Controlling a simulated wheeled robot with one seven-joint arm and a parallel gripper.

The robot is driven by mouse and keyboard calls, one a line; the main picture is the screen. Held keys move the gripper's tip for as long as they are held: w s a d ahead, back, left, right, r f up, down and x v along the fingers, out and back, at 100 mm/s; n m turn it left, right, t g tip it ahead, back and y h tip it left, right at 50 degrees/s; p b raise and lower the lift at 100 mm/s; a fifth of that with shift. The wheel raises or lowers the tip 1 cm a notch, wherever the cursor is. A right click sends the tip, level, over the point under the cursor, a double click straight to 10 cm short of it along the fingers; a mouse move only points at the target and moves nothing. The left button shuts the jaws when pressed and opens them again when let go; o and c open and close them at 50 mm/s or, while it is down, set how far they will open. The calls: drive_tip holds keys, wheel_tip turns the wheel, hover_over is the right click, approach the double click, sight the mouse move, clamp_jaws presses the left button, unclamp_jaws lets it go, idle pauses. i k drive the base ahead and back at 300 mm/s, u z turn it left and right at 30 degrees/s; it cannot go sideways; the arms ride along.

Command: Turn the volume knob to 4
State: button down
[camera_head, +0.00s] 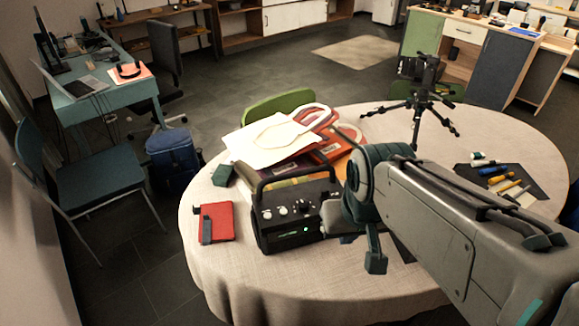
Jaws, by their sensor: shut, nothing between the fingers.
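A black radio-like box (290,220) with a carry handle stands on the round table, its front turned toward me. Several small light knobs (283,211) sit along the upper part of its front. A green light (306,229) glows below them. The knob markings are too small to read, so I cannot tell which knob is volume or where it points. My arm comes in from the lower right. My gripper (345,236) is at the right end of the box, partly hidden by my own arm; it looks shut and empty. I cannot tell whether it touches the box.
The round table (230,275) has a pale cloth. A red notebook (215,222) lies left of the box. A camera tripod (418,112) stands at the back, with markers on a dark mat (480,175) at right. The front left cloth is clear.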

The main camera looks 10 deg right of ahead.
sight(303, 204)
drive_tip(key=u, duration=1.5)
drive_tip(key=k, duration=0.65)
drive_tip(key=z, duration=1.5)
